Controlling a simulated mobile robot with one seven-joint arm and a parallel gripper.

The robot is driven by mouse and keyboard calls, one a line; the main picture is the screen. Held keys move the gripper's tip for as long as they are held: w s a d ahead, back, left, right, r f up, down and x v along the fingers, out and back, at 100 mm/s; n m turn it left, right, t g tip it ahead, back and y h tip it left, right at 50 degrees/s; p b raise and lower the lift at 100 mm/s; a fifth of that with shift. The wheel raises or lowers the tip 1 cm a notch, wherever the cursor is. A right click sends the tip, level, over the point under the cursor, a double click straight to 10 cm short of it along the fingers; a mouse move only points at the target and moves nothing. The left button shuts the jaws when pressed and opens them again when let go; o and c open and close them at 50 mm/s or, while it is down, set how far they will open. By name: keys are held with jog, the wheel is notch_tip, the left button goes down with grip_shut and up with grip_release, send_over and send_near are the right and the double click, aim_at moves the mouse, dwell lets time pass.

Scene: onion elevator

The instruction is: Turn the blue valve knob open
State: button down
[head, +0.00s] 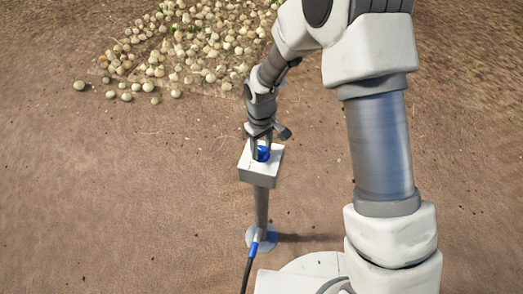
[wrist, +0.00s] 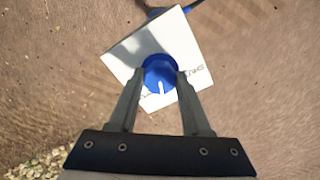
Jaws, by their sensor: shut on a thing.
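The blue valve knob (wrist: 160,72) sits on top of a white box (wrist: 192,57), which is turned at an angle in the wrist view. In the head view the knob (head: 263,153) shows partly behind my fingers, on the box (head: 258,175) at the top of a grey post. My gripper (wrist: 160,80) points down at the box, with one finger on each side of the knob, shut on it. A white mark shows on the knob between the fingers. Some dark lettering on the box top is partly covered by the right finger and is not readable.
The grey post (head: 261,207) stands on a round pale base plate (head: 252,238). A black cable (head: 247,272) with a blue end runs from its foot. Many onions (head: 190,50) lie on the soil at the back. Bare soil to the left is clear.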

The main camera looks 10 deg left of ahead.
aim_at(261, 150)
jog(key=m+b, duration=0.1)
jog(key=m, duration=0.3)
jog(key=shift+m+b, duration=0.3)
jog(key=shift+m, duration=1.5)
jog(key=shift+c, duration=1.8)
grip_release()
jog(key=shift+r, duration=0.1)
notch_tip(261, 150, up, 17)
jog(key=p, duration=0.2)
jog(key=shift+r, duration=0.15)
